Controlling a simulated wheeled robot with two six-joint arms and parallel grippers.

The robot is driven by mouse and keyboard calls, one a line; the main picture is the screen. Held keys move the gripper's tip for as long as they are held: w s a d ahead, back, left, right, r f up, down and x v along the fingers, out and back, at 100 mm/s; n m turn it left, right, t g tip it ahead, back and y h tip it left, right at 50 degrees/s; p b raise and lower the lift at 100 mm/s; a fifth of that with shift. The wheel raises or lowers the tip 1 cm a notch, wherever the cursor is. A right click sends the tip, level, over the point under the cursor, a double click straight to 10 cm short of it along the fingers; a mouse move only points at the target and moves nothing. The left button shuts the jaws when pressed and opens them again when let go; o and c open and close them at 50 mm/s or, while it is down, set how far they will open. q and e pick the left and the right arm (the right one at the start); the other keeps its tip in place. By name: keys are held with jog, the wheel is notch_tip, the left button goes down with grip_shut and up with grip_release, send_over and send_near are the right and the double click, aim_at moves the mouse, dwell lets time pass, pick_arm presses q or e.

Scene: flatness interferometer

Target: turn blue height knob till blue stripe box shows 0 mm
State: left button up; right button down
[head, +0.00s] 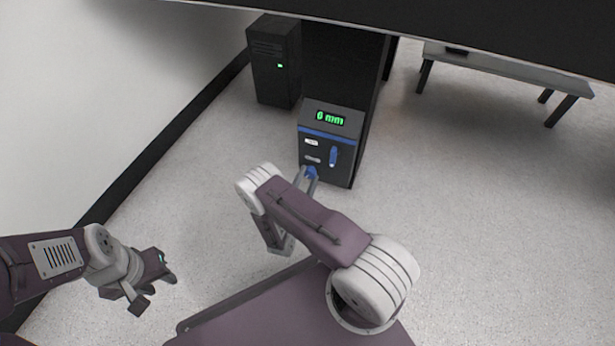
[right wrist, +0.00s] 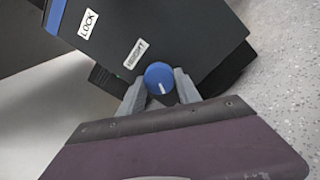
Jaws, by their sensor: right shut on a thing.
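The blue stripe box (head: 317,148) is a dark box with a blue band, standing against the dark column. Its green display (head: 330,118) reads 0 mm. The blue height knob (right wrist: 159,78) sits low on the box front, under the HEIGHT label (right wrist: 136,54), with a white mark on its face. My right gripper (right wrist: 160,84) is shut on the knob, one finger on each side; in the head view the blue knob (head: 311,172) shows at its fingertips. My left gripper (head: 158,280) is at the lower left, away from the box; its jaw opening is unclear.
A blue lever (head: 333,157) is on the box front, right of the knob; a LOCK label (right wrist: 88,24) shows in the wrist view. A black cabinet (head: 275,62) with a green light stands behind left. A grey bench (head: 505,72) is at back right. The floor right of the box is clear.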

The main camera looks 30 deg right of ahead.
jog(key=n+p, duration=0.2)
jog(key=n, duration=0.1)
jog(key=shift+r, duration=0.1)
jog(key=n+p, duration=0.1)
jog(key=n, duration=0.3)
jog(key=shift+s+n+g+p, duration=0.1)
jog(key=shift+n+g+p, duration=0.2)
jog(key=shift+p, duration=0.05)
jog(key=n+p, duration=0.1)
jog(key=n, duration=0.3)
jog(key=shift+d, duration=0.1)
jog(key=shift+n+g, duration=0.3)
jog(key=shift+n, duration=1.6)
jog(key=c, duration=0.9)
grip_release()
jog(key=shift+o, duration=0.2)
